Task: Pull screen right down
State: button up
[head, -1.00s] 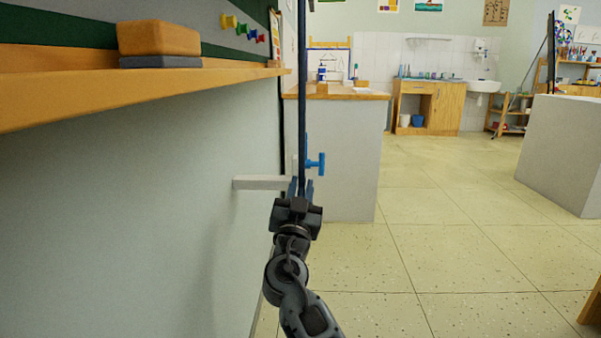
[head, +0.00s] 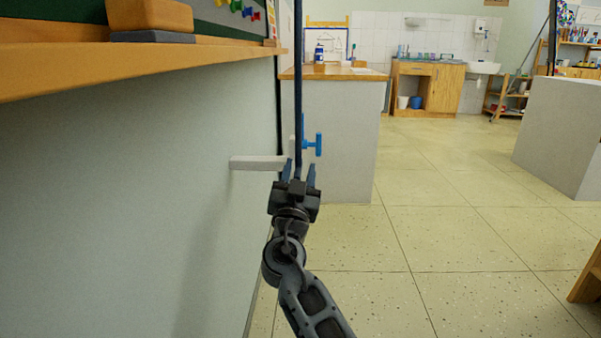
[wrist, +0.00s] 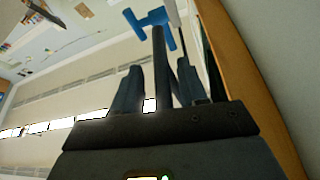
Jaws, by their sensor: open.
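A thin dark blue vertical bar (head: 298,80) runs down from the top of the head view, close to the wall; it may be the screen's edge or pull rod, I cannot tell which. A blue T-shaped handle (head: 312,145) is beside the bar, just above my gripper. It also shows at the top of the wrist view (wrist: 150,20). My gripper (head: 299,170) is open and points up, with its fingers on either side of the bar's lower part. The wrist view shows a dark bar (wrist: 160,70) between the fingers (wrist: 155,85). Contact with the fingers cannot be told.
A wooden ledge (head: 140,65) with an orange block (head: 150,15) juts from the wall at left. A pale bracket (head: 257,162) sticks out beside the bar. A counter (head: 340,140) stands just behind. Open tiled floor (head: 450,220) lies to the right.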

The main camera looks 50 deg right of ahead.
jog(key=v, duration=0.7)
jog(key=shift+s+f, duration=0.2)
jog(key=shift+a, duration=0.15)
